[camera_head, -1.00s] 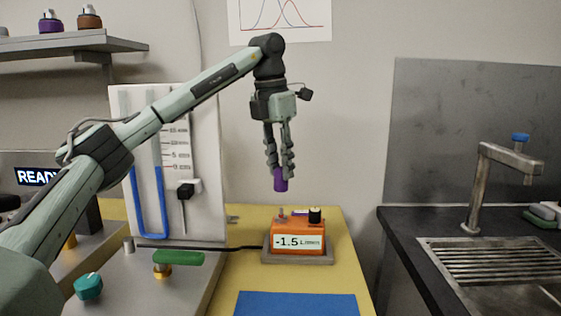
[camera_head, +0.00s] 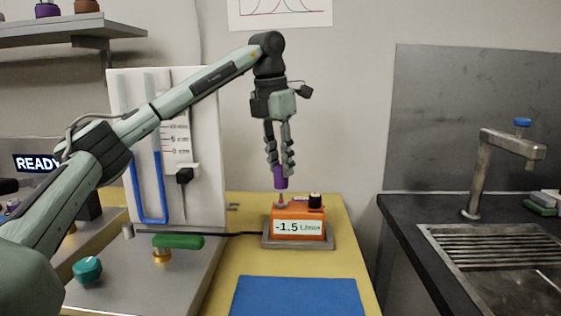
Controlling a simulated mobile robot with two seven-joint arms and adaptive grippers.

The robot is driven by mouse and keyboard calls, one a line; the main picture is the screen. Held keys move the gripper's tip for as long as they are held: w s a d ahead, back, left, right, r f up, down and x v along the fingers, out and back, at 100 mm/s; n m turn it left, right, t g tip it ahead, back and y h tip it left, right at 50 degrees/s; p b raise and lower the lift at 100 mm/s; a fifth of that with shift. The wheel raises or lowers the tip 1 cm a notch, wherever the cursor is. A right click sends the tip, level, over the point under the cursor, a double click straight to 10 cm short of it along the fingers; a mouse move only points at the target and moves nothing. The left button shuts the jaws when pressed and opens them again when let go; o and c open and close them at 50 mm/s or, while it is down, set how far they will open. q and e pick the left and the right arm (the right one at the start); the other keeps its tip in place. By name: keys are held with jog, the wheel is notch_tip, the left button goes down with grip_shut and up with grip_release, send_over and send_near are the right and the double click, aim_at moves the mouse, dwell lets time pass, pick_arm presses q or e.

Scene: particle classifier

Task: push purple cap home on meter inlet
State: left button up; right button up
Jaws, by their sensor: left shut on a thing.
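My left gripper (camera_head: 280,173) points straight down and is shut on the purple cap (camera_head: 281,184). The cap hangs upright from the fingertips, just above the left side of the orange meter. The meter (camera_head: 299,215) stands on a grey base (camera_head: 268,243) and its display reads -1.5. A small metal inlet (camera_head: 282,201) sticks up from the meter's top left, right below the cap. The cap's lower end is very close to the inlet; I cannot tell whether they touch. A black fitting (camera_head: 315,200) stands on the meter's top right. My right gripper is not in view.
A blue mat (camera_head: 298,297) lies in front of the meter on the yellow bench (camera_head: 232,262). A dark hose runs left from the meter to a grey base with a green lever (camera_head: 178,242) and teal knob (camera_head: 87,270). A white manometer panel (camera_head: 200,200) stands behind. A sink is at right.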

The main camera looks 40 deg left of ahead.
aim_at(279, 166)
pick_arm(q)
jog(key=shift+p, duration=0.95)
dwell(1.1)
jog(key=shift+f+b, duration=0.7)
jog(key=shift+f, duration=1.05)
jog(key=o, duration=1.1)
jog(key=shift+o, duration=0.2)
jog(key=shift+r, duration=0.15)
notch_tip(279, 166, up, 12)
jog(key=s, duration=0.1)
jog(key=shift+s+a+f, duration=0.2)
jog(key=shift+s, duration=0.2)
